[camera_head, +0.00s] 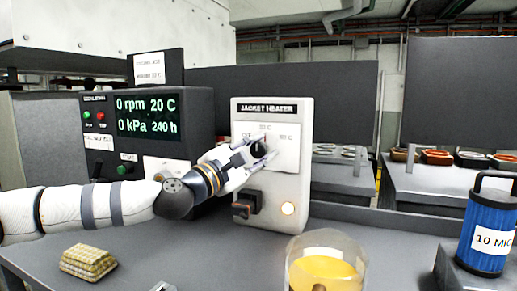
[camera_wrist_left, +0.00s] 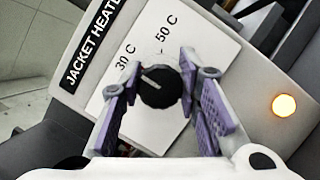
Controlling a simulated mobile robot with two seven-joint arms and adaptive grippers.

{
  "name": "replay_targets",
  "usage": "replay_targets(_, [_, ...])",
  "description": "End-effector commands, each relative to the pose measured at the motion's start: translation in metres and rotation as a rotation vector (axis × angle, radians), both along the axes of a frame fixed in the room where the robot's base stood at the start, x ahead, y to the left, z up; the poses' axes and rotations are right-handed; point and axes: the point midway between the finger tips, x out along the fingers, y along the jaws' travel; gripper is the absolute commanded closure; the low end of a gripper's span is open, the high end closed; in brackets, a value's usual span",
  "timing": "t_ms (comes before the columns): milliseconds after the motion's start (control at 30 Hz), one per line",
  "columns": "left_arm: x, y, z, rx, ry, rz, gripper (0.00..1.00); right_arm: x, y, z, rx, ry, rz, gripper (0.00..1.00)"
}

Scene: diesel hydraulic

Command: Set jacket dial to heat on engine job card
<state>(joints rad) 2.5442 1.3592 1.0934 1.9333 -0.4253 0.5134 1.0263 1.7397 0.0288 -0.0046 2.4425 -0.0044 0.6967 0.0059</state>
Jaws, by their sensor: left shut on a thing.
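The jacket heater (camera_head: 297,118) is a white upright box with a dark round dial (camera_head: 258,149) on a pale scale plate. In the left wrist view the dial (camera_wrist_left: 160,88) has a white pointer line aimed up and left. Temperature marks are printed around it, one reading 50 C. My left gripper (camera_head: 254,153) is at the dial, its purple-padded fingers (camera_wrist_left: 163,92) shut on it from both sides. A white card (camera_head: 150,67) stands on the console; its small print is hard to read.
The console (camera_head: 150,125) reads 0 rpm, 20 C, 0 kPa, 240 h. An orange lamp (camera_head: 288,208) glows on the heater, beside a dark switch (camera_head: 246,204). A yellow-filled beaker (camera_head: 325,265), checked cloth (camera_head: 88,262) and blue filter canister (camera_head: 485,232) are nearby.

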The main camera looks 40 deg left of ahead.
Motion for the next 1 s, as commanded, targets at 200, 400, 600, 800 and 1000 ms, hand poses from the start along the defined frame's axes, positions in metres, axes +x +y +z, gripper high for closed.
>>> replay_targets(200, [0.0,0.0,0.001,0.0,-0.002,0.001,0.98,0.0,0.0,0.0,0.0,0.0,0.0,0.6])
replay_targets(400, [0.0,0.0,0.001,0.0,-0.002,0.001,0.49,0.0,0.0,0.0,0.0,0.0,0.0,0.6])
replay_targets(600, [0.0,0.0,0.0,-0.001,-0.001,0.0,0.49,0.0,0.0,0.0,0.0,0.0,0.0,0.6])
replay_targets(800, [-0.022,0.004,-0.005,-0.005,0.0,0.002,0.49,0.0,0.0,0.0,0.0,0.0,0.0,0.6])
replay_targets(1000, [-0.076,0.009,-0.016,-0.007,-0.002,0.002,0.49,0.0,0.0,0.0,0.0,0.0,0.0,0.6])
